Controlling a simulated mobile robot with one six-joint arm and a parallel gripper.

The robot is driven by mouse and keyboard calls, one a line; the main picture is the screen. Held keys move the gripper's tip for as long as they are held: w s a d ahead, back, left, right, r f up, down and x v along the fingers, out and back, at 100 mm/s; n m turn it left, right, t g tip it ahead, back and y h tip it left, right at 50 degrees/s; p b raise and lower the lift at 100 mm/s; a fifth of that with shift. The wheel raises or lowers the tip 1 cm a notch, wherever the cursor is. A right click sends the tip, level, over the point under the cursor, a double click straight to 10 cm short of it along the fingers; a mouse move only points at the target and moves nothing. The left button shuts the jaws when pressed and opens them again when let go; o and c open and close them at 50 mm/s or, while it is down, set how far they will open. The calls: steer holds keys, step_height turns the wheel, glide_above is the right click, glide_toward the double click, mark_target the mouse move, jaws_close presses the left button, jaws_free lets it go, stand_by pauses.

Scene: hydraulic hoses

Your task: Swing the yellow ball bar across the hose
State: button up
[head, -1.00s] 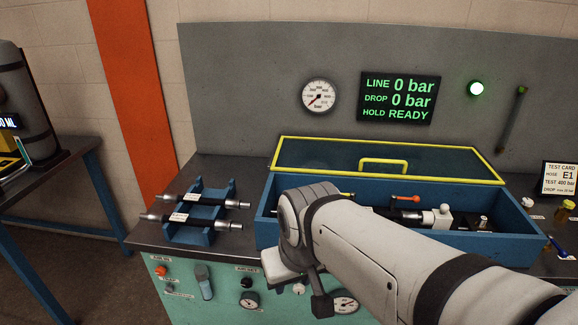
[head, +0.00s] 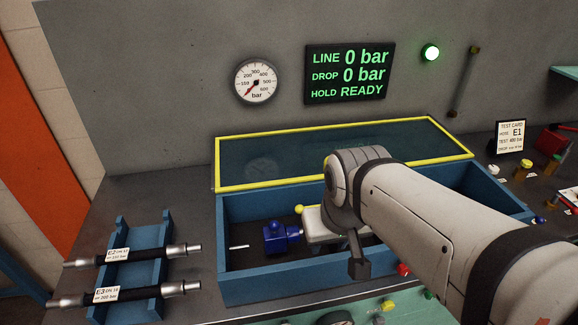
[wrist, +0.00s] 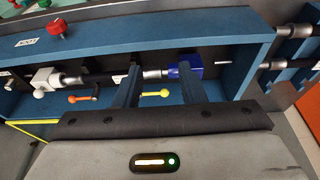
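The yellow ball bar (wrist: 156,94) lies between my gripper's fingers in the wrist view, beside the hose; in the head view only its yellow ball (head: 299,209) shows, left of my gripper. My gripper (wrist: 159,66) is open, with its two fingers spread over the trough; whether they touch the bar cannot be told. The hose (wrist: 105,77) lies along the trough with a metal end fitting (wrist: 152,73) at the blue block (wrist: 188,68). The blue block also shows in the head view (head: 280,237). My arm hides the hose and fingers there.
The blue trough (head: 262,289) has raised walls, and its yellow-framed clear lid (head: 270,160) is up at the back. An orange ball bar (wrist: 82,99) and white block (wrist: 46,79) are farther along. Labelled hoses rest on a blue rack (head: 130,270). The display (head: 349,74) reads 0 bar, READY.

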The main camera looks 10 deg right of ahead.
steer(key=shift+s+r, duration=0.15)
steer(key=shift+s, duration=0.2)
steer(key=shift+o, duration=0.4)
steer(key=shift+w+d, duration=0.1)
steer(key=shift+w, duration=0.1)
steer(key=shift+o, duration=0.7)
steer(key=shift+w, duration=0.15)
steer(key=m+g+y+p, duration=0.1)
steer(key=m+p, duration=0.2)
steer(key=m, duration=0.8)
glide_above(300, 206)
steer(key=s, duration=0.1)
steer(key=s+d+x, duration=0.1)
steer(key=x, duration=0.9)
steer(key=p+x, duration=0.1)
steer(key=x, duration=0.1)
steer(key=s+x, duration=0.1)
steer(key=x, duration=0.2)
steer(key=shift+s+d, duration=0.1)
steer(key=shift+d, duration=0.1)
